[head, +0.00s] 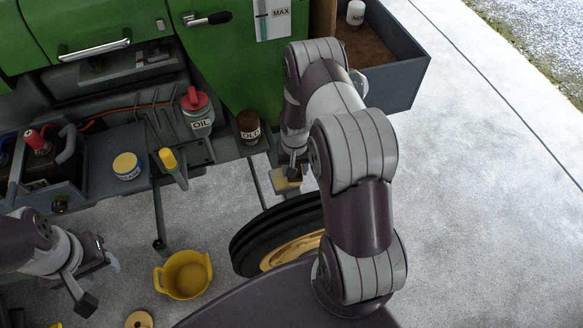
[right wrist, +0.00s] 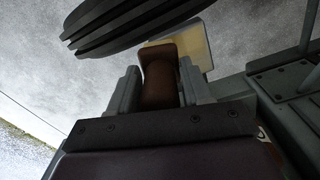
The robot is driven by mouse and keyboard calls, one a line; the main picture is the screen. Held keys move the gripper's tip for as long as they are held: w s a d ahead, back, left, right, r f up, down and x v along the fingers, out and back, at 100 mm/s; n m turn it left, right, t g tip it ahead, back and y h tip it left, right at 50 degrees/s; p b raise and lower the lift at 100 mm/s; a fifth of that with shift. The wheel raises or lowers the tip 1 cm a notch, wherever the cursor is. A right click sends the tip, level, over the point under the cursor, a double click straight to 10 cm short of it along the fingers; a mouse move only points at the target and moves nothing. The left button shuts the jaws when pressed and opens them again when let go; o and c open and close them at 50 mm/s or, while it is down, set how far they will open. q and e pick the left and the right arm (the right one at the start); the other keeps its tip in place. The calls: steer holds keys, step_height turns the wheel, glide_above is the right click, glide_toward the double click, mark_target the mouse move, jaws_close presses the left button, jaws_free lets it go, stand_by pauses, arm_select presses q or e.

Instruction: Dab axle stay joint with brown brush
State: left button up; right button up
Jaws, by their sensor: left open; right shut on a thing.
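My right gripper (right wrist: 160,88) is shut on a brown brush (right wrist: 160,85), which sits upright between its fingers in the right wrist view. A flat tan piece (right wrist: 196,48) shows just beyond the brush; I cannot tell whether they touch. In the head view the right gripper (head: 290,172) is partly hidden by my arm, above the same tan piece (head: 287,186). A thin dark stay rod (head: 257,182) slants down just left of it. I cannot pick out the stay joint for sure. My left gripper (head: 97,283) is open and empty at lower left.
The front wheel (head: 262,243) lies just below the right gripper. A yellow bucket (head: 186,274) is on the floor. An open drawer (head: 400,80) juts out right.

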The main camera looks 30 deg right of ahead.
steer(key=shift+a, duration=0.15)
steer(key=shift+w+a, duration=0.25)
steer(key=shift+a, duration=0.6)
steer(key=shift+r+p, duration=0.6)
steer(key=shift+r, duration=0.1)
steer(key=shift+f, duration=0.1)
